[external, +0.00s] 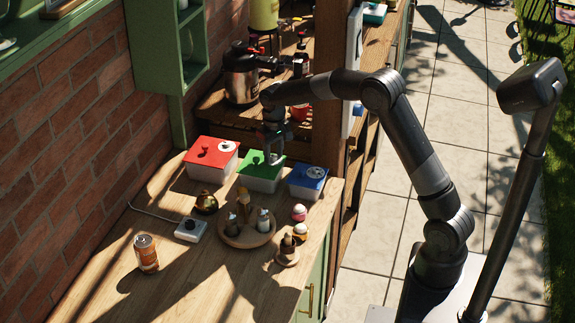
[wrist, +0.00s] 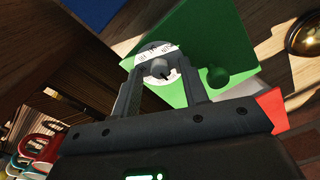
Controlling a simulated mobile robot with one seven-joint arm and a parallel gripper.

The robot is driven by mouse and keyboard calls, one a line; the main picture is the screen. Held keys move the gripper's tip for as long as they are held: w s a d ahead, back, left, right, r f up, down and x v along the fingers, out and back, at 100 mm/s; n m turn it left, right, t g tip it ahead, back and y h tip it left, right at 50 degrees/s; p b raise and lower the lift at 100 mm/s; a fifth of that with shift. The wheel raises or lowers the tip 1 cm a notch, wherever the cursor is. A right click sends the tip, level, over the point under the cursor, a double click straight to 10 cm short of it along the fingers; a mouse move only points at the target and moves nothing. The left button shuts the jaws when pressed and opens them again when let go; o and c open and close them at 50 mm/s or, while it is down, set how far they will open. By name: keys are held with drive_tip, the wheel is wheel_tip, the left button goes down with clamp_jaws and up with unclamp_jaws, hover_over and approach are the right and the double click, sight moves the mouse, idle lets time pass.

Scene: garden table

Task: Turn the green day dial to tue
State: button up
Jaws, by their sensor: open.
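The green-lidded box (external: 258,184) stands between the red and blue boxes in the external view. In the wrist view its green lid (wrist: 205,45) carries a round knob (wrist: 218,76) and a white day dial (wrist: 155,52) with dark lettering, too small to read surely. My gripper (external: 272,152) is over the lid from above, at the dial. In the wrist view the open gripper (wrist: 163,75) has one finger on each side of the dial's grey centre. I cannot tell whether the fingers touch it. The fingers hide part of the dial.
The red-lidded box (external: 212,153) stands left, with its own dial, and the blue-lidded box (external: 307,182) right. A brass object (external: 206,203), a white socket block (external: 190,229), a round wooden tray (external: 232,239) and a can (external: 146,254) are in front. A metal pot (external: 240,80) stands behind.

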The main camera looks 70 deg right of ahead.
drive_tip(key=shift+c, duration=0.5)
clamp_jaws()
drive_tip(key=shift+m, duration=0.6)
drive_tip(key=m, duration=0.2)
drive_tip(key=shift+m, duration=2.5)
